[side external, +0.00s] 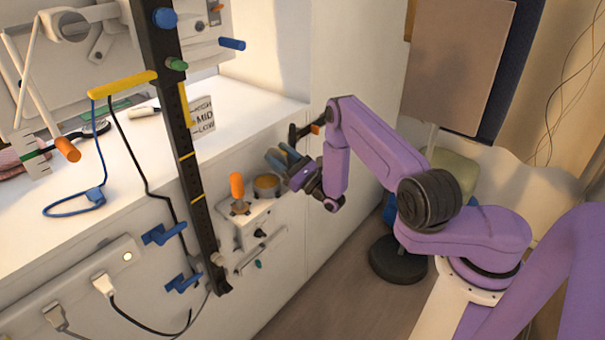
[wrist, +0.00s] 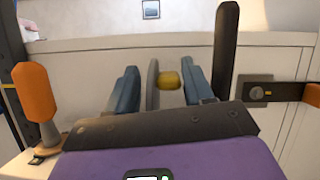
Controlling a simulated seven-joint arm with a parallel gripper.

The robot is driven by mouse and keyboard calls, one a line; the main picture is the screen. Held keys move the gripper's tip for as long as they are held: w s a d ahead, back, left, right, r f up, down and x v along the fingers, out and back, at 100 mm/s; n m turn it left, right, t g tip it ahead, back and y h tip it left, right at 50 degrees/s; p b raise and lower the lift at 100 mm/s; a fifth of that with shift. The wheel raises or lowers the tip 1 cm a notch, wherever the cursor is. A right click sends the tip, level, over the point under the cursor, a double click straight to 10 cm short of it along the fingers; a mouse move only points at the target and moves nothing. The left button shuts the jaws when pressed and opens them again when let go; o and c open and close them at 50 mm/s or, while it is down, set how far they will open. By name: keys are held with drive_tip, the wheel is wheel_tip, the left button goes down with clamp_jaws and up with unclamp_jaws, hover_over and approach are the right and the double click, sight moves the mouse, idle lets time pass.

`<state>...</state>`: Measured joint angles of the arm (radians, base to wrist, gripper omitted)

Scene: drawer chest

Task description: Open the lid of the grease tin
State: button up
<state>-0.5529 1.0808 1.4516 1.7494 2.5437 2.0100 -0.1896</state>
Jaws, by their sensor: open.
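The grease tin (side external: 266,187) is a short round tin on the small white box fixed to the cabinet front. Its top shows yellow-brown, like an uncovered fill. My gripper (side external: 283,159) is just above and behind it, fingers apart. In the wrist view, between the blue-grey fingers of my gripper (wrist: 165,90), a thin grey upright plate (wrist: 152,88) with a yellow knob (wrist: 169,80) shows edge-on. It looks like the lid, raised. Narrow gaps show between it and both fingers. The tin body and any hinge are hidden in the wrist view.
An orange-handled lever (side external: 237,187) stands left of the tin; it also shows in the wrist view (wrist: 38,95). A dark post (side external: 180,130) rises further left. A black bracket with an orange end (side external: 307,130) sticks out behind my gripper.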

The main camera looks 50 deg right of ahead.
drive_tip(key=v, duration=1.1)
idle(0.5)
drive_tip(key=shift+d, duration=0.15)
wheel_tip(320, 180, up, 7)
drive_tip(key=w+n+g+y, duration=0.2)
drive_tip(key=n+g+y, duration=0.7)
drive_tip(key=g, duration=0.1)
drive_tip(key=s+a+r+n+g, duration=0.3)
drive_tip(key=a+n+g, duration=0.4)
drive_tip(key=a+n, duration=0.15)
drive_tip(key=s+a+r+n+g, duration=0.2)
drive_tip(key=a+r+n+g, duration=0.1)
drive_tip(key=a+n+g, duration=0.55)
drive_tip(key=s+d+r+n+t+h, duration=0.1)
drive_tip(key=s+n+h, duration=0.4)
drive_tip(key=s+n, duration=0.5)
drive_tip(key=s+d+r+n+t+h, duration=0.2)
drive_tip(key=s+r+n+h, duration=0.2)
drive_tip(key=s+n, duration=0.6)
drive_tip(key=s, duration=0.6)
drive_tip(key=shift+d+h, duration=0.35)
drive_tip(key=shift+h, duration=0.05)
